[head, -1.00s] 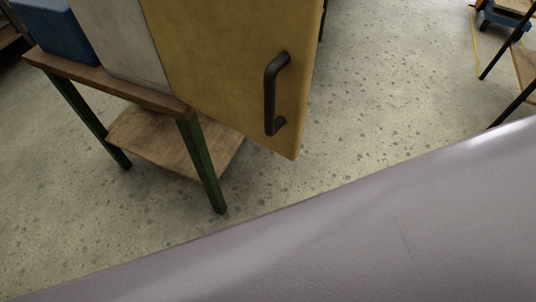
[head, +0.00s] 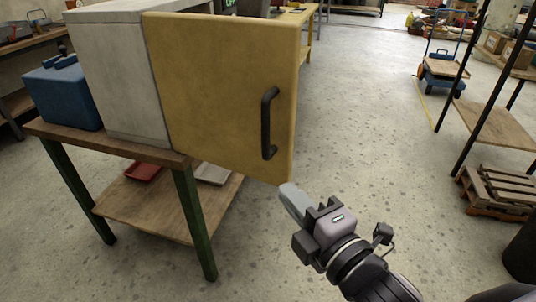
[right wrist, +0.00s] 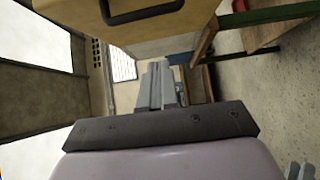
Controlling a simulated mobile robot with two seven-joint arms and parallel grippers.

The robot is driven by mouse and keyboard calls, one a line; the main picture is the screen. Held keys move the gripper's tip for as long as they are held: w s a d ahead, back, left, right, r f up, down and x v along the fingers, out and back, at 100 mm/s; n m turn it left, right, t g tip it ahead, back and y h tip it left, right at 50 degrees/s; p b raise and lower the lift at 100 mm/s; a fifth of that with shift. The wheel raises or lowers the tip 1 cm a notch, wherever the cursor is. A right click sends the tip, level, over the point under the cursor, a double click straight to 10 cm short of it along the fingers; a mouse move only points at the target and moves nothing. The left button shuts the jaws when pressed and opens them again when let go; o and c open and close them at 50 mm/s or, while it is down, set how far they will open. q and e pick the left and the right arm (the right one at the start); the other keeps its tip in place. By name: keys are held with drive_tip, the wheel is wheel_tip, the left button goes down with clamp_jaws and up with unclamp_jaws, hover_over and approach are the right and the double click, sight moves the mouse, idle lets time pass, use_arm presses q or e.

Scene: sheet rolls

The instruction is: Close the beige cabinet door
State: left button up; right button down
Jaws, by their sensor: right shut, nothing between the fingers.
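The beige cabinet door (head: 215,95) is yellowish-tan and stands open, swung out from the grey-white cabinet (head: 118,75) on the table. Its black bar handle (head: 267,124) is near the door's right edge. In the right wrist view the door (right wrist: 185,20) and its handle (right wrist: 143,12) show at the top. My right gripper (head: 288,194) is just below the door's lower right corner in the head view. Its fingers are together with nothing between them; they also show in the right wrist view (right wrist: 160,85). I cannot tell whether they touch the door. My left gripper is not in view.
A wooden table (head: 110,142) with green legs bears the cabinet and a blue box (head: 62,95). A red tray (head: 143,172) lies on its lower shelf. A shelf rack (head: 495,122) and pallet (head: 497,190) stand at right. The floor between is clear.

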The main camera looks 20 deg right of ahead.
sight(270, 151)
drive_tip(key=b+x, duration=0.1)
drive_tip(key=x, duration=0.2)
drive_tip(key=d+b+x, duration=0.1)
drive_tip(key=x, duration=0.3)
drive_tip(key=d+b+x, duration=0.1)
drive_tip(key=x, duration=0.3)
drive_tip(key=shift+w+r+b, duration=0.2)
drive_tip(key=shift+w+b, duration=0.1)
drive_tip(key=shift+w, duration=0.15)
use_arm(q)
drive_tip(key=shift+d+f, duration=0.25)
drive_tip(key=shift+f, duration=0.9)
use_arm(e)
drive_tip(key=shift+w+d, duration=0.2)
drive_tip(key=shift+w, duration=0.15)
